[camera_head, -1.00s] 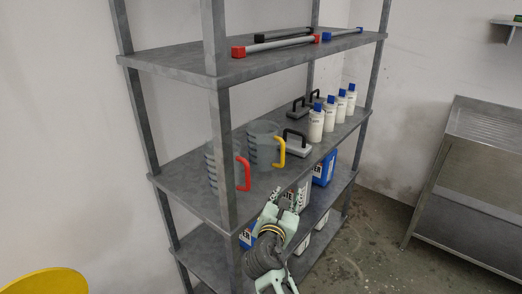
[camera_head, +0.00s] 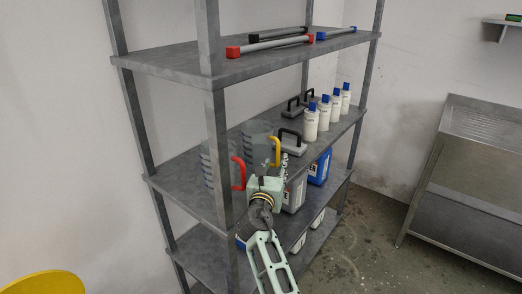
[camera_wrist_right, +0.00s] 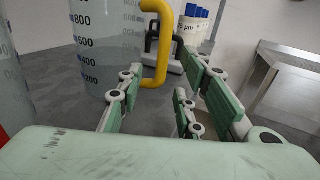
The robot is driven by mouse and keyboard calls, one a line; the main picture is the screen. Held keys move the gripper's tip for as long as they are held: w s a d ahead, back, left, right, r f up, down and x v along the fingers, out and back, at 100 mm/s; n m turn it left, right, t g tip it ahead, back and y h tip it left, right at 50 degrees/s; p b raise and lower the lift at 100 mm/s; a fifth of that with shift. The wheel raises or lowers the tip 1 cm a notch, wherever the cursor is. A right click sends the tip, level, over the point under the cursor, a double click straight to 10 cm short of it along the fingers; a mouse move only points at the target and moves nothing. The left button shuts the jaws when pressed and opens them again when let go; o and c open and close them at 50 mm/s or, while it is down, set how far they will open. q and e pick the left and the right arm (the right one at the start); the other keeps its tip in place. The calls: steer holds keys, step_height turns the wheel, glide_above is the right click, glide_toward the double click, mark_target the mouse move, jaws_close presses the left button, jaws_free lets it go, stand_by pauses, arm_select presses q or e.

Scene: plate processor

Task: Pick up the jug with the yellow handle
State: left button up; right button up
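The clear jug (camera_head: 255,143) with the yellow handle (camera_head: 276,151) stands upright on the middle shelf. Its graduated wall (camera_wrist_right: 108,45) and handle (camera_wrist_right: 160,50) fill the upper part of the right wrist view. My right gripper (camera_head: 272,168) is in front of the jug at the shelf's front edge and partly covers its lower part in the head view. In the right wrist view its fingers (camera_wrist_right: 160,95) are spread and empty, with the yellow handle beyond the gap between them. I see no clear contact. My left gripper is not in view.
A jug with a red handle (camera_head: 239,172) stands close to the left. Grey pads with black handles (camera_head: 291,143) and several white bottles with blue caps (camera_head: 310,126) are to the right. A shelf post (camera_head: 216,150) rises at the near corner. Canisters (camera_head: 294,192) sit below.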

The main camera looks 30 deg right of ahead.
steer(key=shift+x, duration=0.8)
steer(key=shift+c, duration=0.4)
jaws_close()
steer(key=shift+r, duration=0.1)
